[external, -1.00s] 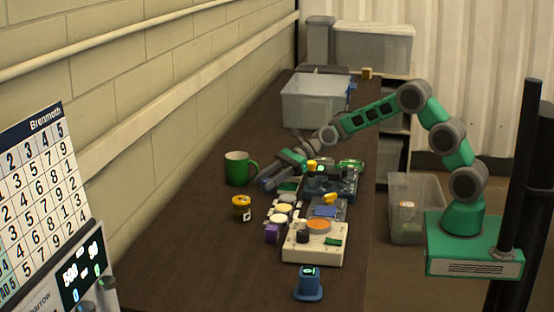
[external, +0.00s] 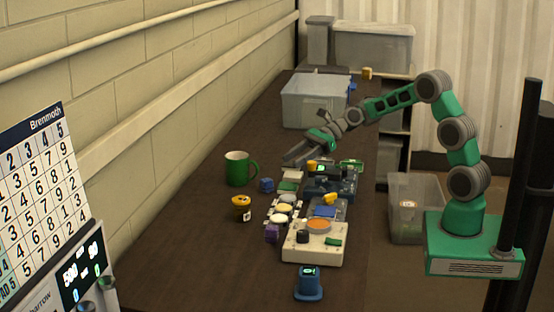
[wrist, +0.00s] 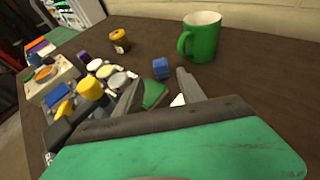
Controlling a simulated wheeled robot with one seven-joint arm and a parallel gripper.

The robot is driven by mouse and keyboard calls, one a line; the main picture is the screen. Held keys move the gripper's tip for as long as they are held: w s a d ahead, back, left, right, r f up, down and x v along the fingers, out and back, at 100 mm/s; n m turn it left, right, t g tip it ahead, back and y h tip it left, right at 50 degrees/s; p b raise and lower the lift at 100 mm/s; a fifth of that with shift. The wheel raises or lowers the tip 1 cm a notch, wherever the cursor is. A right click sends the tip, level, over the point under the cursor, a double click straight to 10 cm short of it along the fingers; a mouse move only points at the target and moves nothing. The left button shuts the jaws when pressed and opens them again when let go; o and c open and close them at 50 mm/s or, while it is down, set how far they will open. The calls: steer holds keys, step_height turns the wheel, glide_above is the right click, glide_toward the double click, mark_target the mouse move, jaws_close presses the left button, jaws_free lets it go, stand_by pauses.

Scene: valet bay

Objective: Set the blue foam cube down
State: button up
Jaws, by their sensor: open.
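In the wrist view the cube (wrist: 161,68) sits beyond my fingertips, left of the mug (wrist: 200,38). My gripper (external: 290,158) is open and empty, raised above the table behind the cube. In the wrist view its two fingers (wrist: 157,90) are spread, with nothing between them.
A yellow-topped jar (external: 241,208) stands left of the cluster of devices. A cream box with an orange disc (external: 315,243) and a blue device (external: 308,284) are nearer. A clear bin (external: 315,103) stands farther back.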

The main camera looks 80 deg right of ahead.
mark_target(267, 179)
steer(key=shift+r, duration=0.1)
steer(key=shift+c, duration=0.2)
steer(key=shift+g+y, duration=0.4)
steer(key=shift+g, duration=0.2)
steer(key=a+p, duration=0.1)
steer(key=p, duration=0.1)
steer(key=a+r+p, duration=0.1)
steer(key=a+p, duration=0.3)
steer(key=shift+s+r, duration=0.15)
steer(key=shift+s, duration=0.15)
steer(key=shift+h, duration=0.3)
steer(key=f, duration=0.1)
steer(key=w+f, duration=0.2)
steer(key=f, duration=0.1)
steer(key=shift+d+f, duration=0.1)
steer(key=shift+d, duration=0.3)
steer(key=shift+w+d+r+t, duration=0.2)
steer(key=shift+w+d+t, duration=0.1)
steer(key=shift+w, duration=0.15)
steer(key=shift+w+d+r+t, duration=0.15)
steer(key=shift+w+d+t, duration=0.1)
steer(key=shift+w, duration=0.15)
steer(key=p+x, duration=0.1)
steer(key=x, duration=0.6)
steer(key=shift+w+a+f, duration=0.15)
steer(key=shift+w, duration=0.1)
steer(key=shift+c, duration=0.3)
jaws_close()
